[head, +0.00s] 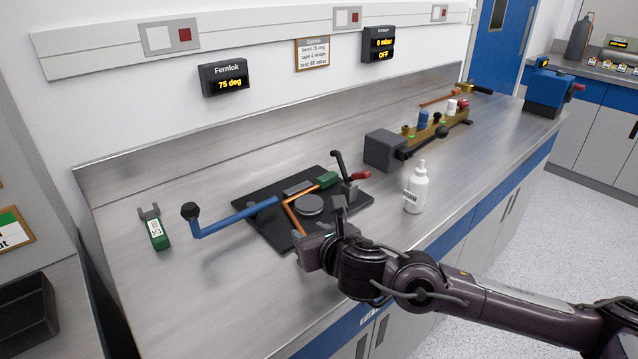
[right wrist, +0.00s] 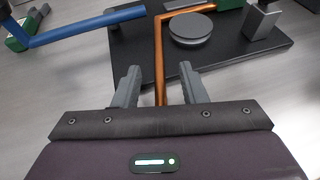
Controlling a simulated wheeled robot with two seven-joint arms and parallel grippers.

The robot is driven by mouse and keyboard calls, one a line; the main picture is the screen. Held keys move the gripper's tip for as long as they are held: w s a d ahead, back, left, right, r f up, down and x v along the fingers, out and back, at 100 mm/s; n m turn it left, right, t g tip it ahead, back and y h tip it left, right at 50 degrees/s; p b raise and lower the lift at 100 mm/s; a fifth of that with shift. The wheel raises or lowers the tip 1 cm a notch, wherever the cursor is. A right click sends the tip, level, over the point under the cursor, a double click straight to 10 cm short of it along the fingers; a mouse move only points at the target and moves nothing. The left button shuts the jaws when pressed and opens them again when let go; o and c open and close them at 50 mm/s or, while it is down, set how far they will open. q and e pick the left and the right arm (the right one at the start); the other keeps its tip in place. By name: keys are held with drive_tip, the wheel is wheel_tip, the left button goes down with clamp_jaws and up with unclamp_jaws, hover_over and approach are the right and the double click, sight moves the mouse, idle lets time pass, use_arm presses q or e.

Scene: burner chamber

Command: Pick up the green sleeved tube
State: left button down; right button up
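A bent copper tube (head: 293,218) with a green sleeve (head: 328,180) at its far end lies on the black bender plate (head: 262,238), beside a round grey disc (head: 310,205). My right gripper (head: 320,228) is at the plate's front edge, over the bare end of the tube. In the right wrist view, the fingers (right wrist: 159,90) are open, and the copper tube (right wrist: 159,62) runs between them with gaps on both sides. The tube's near end is hidden behind my gripper body. My left gripper is not in view.
A blue lever (head: 238,217) with a black knob reaches left from the plate. A green tool with a grey fork (head: 156,230) lies farther left. A white bottle (head: 416,188) stands to the right. A brass valve fixture (head: 432,132) is farther back. The bench's front left is clear.

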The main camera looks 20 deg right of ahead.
sight(299, 224)
drive_tip(key=x, duration=0.3)
drive_tip(key=shift+a+r, duration=0.1)
drive_tip(key=shift+w, duration=0.35)
drive_tip(key=shift+f, duration=0.25)
drive_tip(key=c, duration=0.7)
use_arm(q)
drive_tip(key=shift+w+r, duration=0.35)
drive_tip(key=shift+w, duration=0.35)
use_arm(e)
clamp_jaws()
